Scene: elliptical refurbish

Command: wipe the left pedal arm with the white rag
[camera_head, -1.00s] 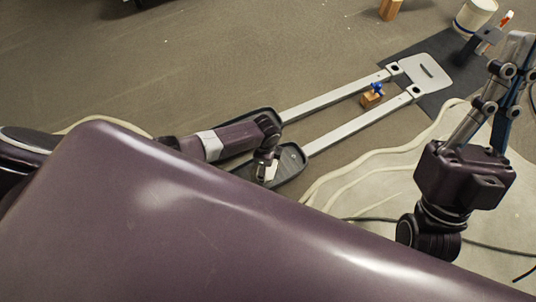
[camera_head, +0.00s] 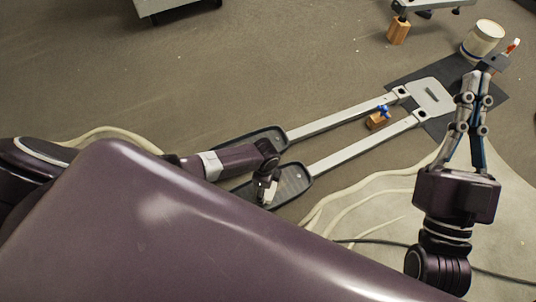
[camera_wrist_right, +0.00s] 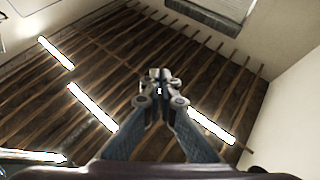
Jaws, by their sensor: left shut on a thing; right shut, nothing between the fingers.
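Two pale pedal arms run side by side on the floor, an upper one (camera_head: 332,121) and a lower one (camera_head: 368,147). Each ends at the left in a dark foot pedal, an upper pedal (camera_head: 262,138) and a lower pedal (camera_head: 295,181). I cannot tell which arm is called left. My left gripper (camera_head: 268,192) points down at the left end of the lower pedal, shut on a small white thing, apparently the white rag (camera_head: 271,190). Contact with the pedal is unclear. My right gripper (camera_head: 485,67) is raised at the right; the right wrist view shows its fingertips (camera_wrist_right: 158,84) together, empty.
A grey plate (camera_head: 430,97) on a dark mat (camera_head: 493,101) joins the arms at their right end. A wooden block with a blue knob (camera_head: 377,120) sits between them. A white tub (camera_head: 482,40) stands at the upper right. A cable (camera_head: 385,241) crosses the pale floor patch.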

